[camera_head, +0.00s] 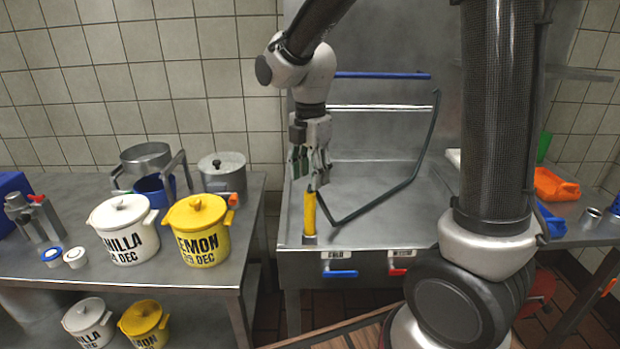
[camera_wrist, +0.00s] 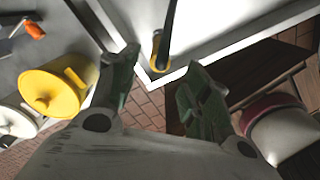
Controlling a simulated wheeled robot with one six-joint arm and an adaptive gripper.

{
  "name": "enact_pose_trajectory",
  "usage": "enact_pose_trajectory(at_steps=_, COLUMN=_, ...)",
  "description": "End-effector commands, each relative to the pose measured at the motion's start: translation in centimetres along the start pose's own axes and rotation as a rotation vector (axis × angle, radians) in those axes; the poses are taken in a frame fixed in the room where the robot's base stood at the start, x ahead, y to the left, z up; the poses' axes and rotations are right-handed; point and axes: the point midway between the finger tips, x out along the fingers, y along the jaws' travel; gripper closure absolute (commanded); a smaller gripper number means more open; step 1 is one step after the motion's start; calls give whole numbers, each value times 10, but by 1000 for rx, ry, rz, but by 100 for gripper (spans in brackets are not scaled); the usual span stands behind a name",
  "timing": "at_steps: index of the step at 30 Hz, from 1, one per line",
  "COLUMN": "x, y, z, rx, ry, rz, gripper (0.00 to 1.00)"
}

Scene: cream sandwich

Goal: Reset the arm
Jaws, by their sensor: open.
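My gripper (camera_head: 310,165) hangs from my arm over the front left part of the metal sink, fingers pointing down. In the wrist view its two dark green fingers (camera_wrist: 157,85) are spread apart with nothing between them. Just below the gripper in the head view stands a yellow upright handle (camera_head: 309,213) of the sink's dark bent pipe; its top is close to the fingertips, and I cannot tell whether they touch. In the wrist view the handle (camera_wrist: 160,52) shows ahead of the fingers, apart from them.
The sink (camera_head: 292,236) has a blue lever (camera_head: 340,274) and a red lever (camera_head: 398,271) in front. On the left table (camera_head: 150,284) stand a white VANILLA pot (camera_head: 122,226), a yellow LEMON pot (camera_head: 198,230) and metal pots. The right table holds an orange bin (camera_head: 556,186).

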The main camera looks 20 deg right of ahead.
Motion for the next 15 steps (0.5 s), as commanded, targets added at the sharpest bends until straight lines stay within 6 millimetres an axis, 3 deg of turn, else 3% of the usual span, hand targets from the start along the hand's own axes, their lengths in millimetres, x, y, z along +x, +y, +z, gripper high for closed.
enact_pose_trajectory(at_steps=10, x=0, y=0, z=0, rx=30, ry=0, rz=0, gripper=52)
enact_pose_trajectory(at_steps=15, x=3, y=-6, z=-1, rx=315, ry=-1, rz=-19, gripper=52)
